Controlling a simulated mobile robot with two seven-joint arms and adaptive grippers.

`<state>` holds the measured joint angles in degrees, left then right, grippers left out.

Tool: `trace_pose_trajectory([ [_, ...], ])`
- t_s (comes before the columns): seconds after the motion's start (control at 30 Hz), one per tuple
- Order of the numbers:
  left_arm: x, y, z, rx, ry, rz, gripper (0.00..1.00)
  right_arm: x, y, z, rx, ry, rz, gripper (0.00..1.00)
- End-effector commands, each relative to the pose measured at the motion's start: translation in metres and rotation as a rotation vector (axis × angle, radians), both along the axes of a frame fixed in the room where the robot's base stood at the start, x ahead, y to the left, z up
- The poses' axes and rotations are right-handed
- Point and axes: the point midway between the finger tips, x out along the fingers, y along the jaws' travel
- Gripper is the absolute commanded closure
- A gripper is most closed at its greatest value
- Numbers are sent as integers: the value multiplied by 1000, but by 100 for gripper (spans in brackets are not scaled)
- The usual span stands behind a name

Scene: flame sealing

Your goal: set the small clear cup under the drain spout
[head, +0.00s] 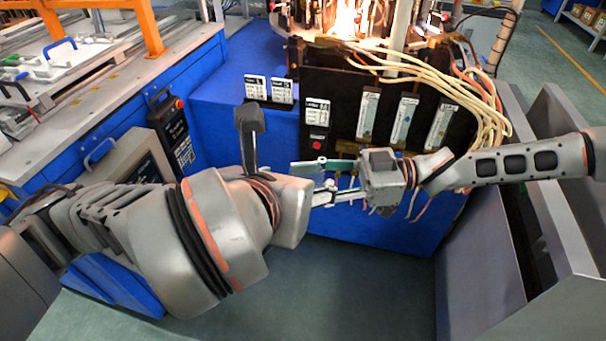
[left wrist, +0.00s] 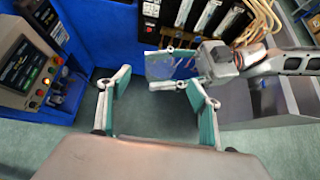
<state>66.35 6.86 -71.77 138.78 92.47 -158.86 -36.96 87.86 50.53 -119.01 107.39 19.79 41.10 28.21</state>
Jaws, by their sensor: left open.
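My left gripper (left wrist: 158,82) is open in the left wrist view, its two teal-padded fingers apart with floor visible between them. In the head view its fingers are mostly hidden behind my left wrist. My right gripper (head: 318,182) reaches in from the right, a teal-padded finger pointing left in front of the black panel. In the left wrist view it is just beyond my left fingertips. A faint, clear, rounded shape (left wrist: 172,68) shows at its pad; I cannot tell whether this is the small clear cup. Thin brass-coloured tubes (left wrist: 166,41) hang below the panel; I cannot make out which is the drain spout.
The black panel (head: 340,88) stands on a blue machine base (head: 225,82), with pale hoses (head: 480,105) at its right and bright flames (head: 345,20) above. A control box (head: 130,160) stands at left. Grey metal panels (head: 480,265) stand at right. The floor (head: 350,290) between is clear.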

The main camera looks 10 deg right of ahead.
Motion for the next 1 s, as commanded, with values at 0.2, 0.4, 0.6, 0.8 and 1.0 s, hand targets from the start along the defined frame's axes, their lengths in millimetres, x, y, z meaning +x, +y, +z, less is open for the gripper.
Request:
trace_pose_trajectory([
  [0.2, 7, -7, -8, -7, 4, -6, 37, 0, 0, 0, 0, 0, 0, 78],
  [0.4, 14, -10, -13, -9, 3, -6, 37, 0, 0, 0, 0, 0, 0, 78],
  [0.6, 23, -8, -21, 4, 5, 5, 37, 0, 0, 0, 0, 0, 0, 78],
  [0.8, 38, -13, -32, 6, 1, 6, 37, 0, 0, 0, 0, 0, 0, 78],
  [1.0, 51, -19, -43, 4, 1, 6, 37, 0, 0, 0, 0, 0, 0, 78],
])
